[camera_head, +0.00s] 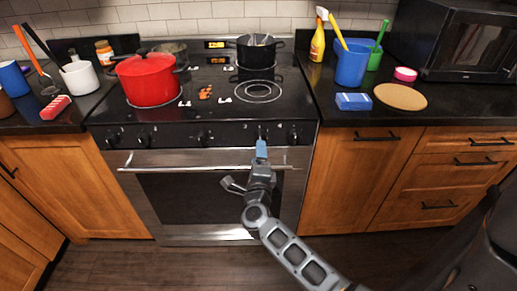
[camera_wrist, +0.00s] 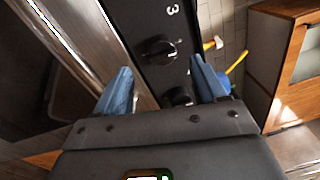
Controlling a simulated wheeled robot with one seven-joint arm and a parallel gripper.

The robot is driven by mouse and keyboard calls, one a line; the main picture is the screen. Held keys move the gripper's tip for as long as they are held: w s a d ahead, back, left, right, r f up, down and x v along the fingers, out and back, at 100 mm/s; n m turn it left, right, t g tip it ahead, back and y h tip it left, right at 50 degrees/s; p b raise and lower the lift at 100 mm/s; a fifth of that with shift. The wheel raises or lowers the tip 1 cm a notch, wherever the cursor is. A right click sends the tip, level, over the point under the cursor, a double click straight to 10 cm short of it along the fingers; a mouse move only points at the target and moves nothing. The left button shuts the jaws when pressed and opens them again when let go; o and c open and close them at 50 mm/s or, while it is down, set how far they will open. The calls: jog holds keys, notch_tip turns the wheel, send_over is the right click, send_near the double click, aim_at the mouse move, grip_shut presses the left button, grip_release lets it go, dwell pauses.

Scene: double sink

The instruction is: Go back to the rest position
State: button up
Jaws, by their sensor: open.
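My gripper (camera_head: 261,150) is in front of the stove's control panel, above and near the oven handle, in the head view. In the wrist view my gripper (camera_wrist: 160,88) shows two blue fingers spread apart with nothing between them. A black stove knob (camera_wrist: 158,50) lies beyond the gap between the fingers, and a second dark knob (camera_wrist: 178,96) shows closer to the right finger. I cannot tell whether the fingers touch anything.
The oven handle (camera_head: 205,168) runs across the stove front close to my arm. A red pot (camera_head: 148,78) and a black pot (camera_head: 256,52) stand on the stovetop. A blue cup (camera_head: 352,65) and a blue sponge (camera_head: 353,101) are on the right counter. The floor (camera_head: 110,265) in front is clear.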

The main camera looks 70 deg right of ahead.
jog(key=shift+s+a, duration=0.25)
jog(key=shift+a, duration=0.4)
jog(key=s+a+r+n+t+y, duration=0.3)
jog(key=s+a+n+t+y, duration=0.15)
jog(key=a+n, duration=0.55)
jog(key=s+a+r+n+t+y, duration=0.25)
jog(key=s+a+n+t, duration=0.35)
jog(key=a, duration=0.5)
jog(key=s+a+r+n+g+y, duration=0.2)
jog(key=s+a+r+n+y, duration=0.6)
jog(key=n, duration=1)
jog(key=s+a+y, duration=0.1)
jog(key=a+y, duration=0.1)
jog(key=a, duration=0.1)
jog(key=shift+s+r, duration=0.15)
jog(key=shift+s, duration=0.2)
